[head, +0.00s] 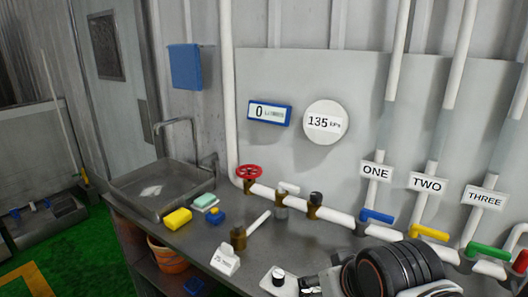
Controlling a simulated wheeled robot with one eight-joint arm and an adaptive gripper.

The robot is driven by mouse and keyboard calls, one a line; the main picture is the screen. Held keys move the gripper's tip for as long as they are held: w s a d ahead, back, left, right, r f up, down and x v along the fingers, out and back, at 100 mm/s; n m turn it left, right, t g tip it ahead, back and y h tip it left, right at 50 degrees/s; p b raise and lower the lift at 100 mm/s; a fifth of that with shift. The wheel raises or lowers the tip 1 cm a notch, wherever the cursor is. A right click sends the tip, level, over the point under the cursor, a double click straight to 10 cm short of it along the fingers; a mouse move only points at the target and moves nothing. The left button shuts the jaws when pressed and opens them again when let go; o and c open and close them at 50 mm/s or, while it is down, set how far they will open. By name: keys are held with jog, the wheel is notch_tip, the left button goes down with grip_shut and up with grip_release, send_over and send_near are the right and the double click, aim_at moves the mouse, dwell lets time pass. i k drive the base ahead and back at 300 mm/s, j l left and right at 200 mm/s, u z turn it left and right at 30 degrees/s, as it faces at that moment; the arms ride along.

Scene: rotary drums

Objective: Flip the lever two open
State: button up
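The yellow lever (430,232) sits below the sign TWO (428,183), where the second upright white pipe meets the low white pipe. Its handle lies crosswise to that upright pipe, roughly along the low pipe. A blue lever (377,215) is to its left under the sign ONE (376,171). A green lever (488,250) is to its right under the sign THREE (484,197). Part of my arm, with black rings, fills the lower right in front of the pipework. I cannot make out my gripper's fingers.
A red valve wheel (249,171) and smaller valves are on the low pipe. A sink (177,186), yellow sponge (177,219) and small white card holder (226,261) are on the grey counter at left. A red lever (520,262) is at the right edge. A round gauge reads 135 (325,123).

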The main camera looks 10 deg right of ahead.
aim_at(415, 229)
jog(key=z, duration=1.3)
